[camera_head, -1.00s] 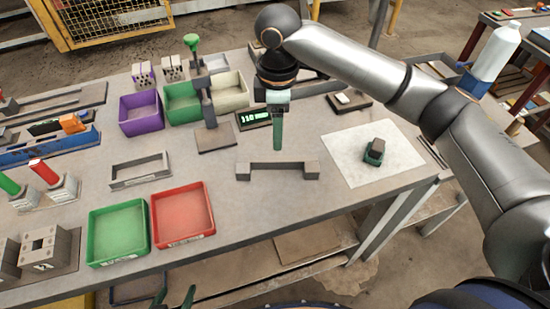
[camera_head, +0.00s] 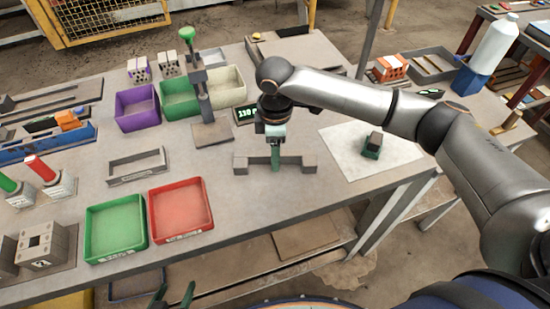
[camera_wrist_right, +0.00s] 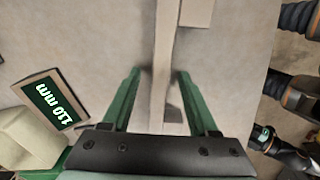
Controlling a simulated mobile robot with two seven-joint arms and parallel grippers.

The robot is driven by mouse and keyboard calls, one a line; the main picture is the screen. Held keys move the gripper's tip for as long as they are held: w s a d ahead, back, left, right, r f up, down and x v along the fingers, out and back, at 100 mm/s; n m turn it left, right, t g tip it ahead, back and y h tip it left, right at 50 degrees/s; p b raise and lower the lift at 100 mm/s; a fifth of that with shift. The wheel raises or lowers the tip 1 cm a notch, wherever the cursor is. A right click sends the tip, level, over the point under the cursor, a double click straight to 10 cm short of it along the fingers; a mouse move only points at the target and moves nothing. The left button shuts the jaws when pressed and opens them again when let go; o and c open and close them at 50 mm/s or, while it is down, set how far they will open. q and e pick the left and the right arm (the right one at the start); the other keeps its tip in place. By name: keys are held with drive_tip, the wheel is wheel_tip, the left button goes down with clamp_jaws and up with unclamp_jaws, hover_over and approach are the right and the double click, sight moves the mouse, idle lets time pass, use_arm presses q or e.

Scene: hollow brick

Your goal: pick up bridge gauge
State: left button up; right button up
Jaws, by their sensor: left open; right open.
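The bridge gauge (camera_head: 309,164) is a grey bar with a raised block at each end, lying near the table's front edge. My right gripper (camera_head: 276,168) points down at the middle of the bar. In the right wrist view the bar of the gauge (camera_wrist_right: 164,50) runs between the two green fingers of my right gripper (camera_wrist_right: 157,75), which are open with a gap on each side. My left gripper (camera_head: 173,293) shows only as green fingertips at the bottom edge, apart and empty, away from the table top.
A red tray (camera_head: 181,233) and a green tray (camera_head: 116,254) stand left of the gauge. A white sheet (camera_head: 345,165) with a small dark green object (camera_head: 372,146) lies to the right.

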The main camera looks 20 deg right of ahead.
clamp_jaws()
idle(1.3)
